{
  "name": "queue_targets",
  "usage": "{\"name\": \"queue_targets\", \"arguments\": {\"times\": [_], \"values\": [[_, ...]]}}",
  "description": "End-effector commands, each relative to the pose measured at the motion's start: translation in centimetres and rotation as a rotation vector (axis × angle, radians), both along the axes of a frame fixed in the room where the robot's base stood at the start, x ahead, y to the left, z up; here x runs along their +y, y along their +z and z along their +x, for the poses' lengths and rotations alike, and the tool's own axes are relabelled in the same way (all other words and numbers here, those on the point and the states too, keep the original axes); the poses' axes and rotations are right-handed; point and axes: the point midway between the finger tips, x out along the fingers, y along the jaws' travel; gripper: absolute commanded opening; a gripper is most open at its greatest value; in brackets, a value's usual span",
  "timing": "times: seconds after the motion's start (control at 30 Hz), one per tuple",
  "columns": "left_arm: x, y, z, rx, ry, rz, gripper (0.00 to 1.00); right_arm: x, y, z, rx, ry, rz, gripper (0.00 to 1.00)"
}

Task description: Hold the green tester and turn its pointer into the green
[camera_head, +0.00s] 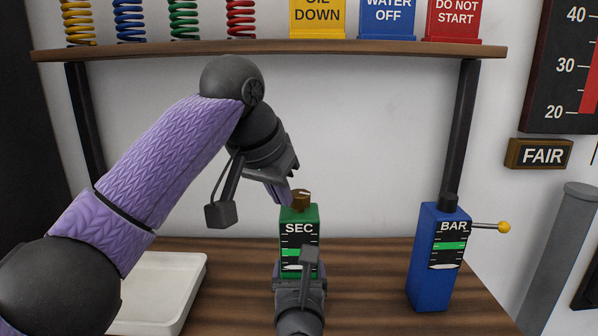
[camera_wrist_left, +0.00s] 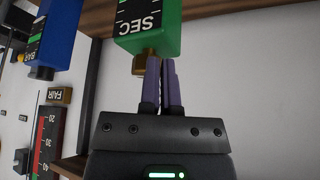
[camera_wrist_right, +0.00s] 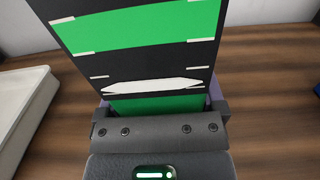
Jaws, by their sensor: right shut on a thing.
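The green tester (camera_head: 300,215), marked SEC, stands upright above the bench in the head view. A brown knob (camera_head: 301,200) with a white mark sits on its top. Its white pointer (camera_wrist_right: 150,87) lies low on the black scale, below the green band (camera_wrist_right: 150,25). My right gripper (camera_head: 300,276) is shut on the tester's lower part, a finger at each side. My left gripper (camera_head: 284,196) reaches down from the upper left, fingertips right beside the knob. In the left wrist view its purple fingers (camera_wrist_left: 162,64) are together, with nothing seen between them; whether they touch the knob (camera_wrist_left: 146,63) is unclear.
A blue tester (camera_head: 431,262) marked BAR, with a yellow-tipped lever, stands at the right. A white tray (camera_head: 190,290) lies at the left, under my left arm. A shelf (camera_head: 270,47) with springs and signs spans the back. Bare wood lies between the testers.

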Motion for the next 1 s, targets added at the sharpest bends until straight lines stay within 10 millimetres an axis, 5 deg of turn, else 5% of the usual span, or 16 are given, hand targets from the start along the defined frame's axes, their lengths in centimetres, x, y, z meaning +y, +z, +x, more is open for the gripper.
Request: {"name": "queue_targets", "arguments": {"times": [0.27, 0.63, 1.0], "values": [[0.6, 0.2, -0.5, -0.003, 0.002, -0.002, 0.0, 0.0, -0.3, 0.0, 0.005, 0.001, -0.002, 0.0], [0.6, 5.7, -0.5, -0.002, 0.002, -0.001, 0.0, 0.0, -0.3, 0.0, 0.006, 0.0, -0.002, 0.0], [0.0, 6.3, -0.8, -0.006, -0.003, 0.005, 0.0, 0.0, -0.3, 0.0, 0.006, 0.0, -0.002, 0.0]]}}
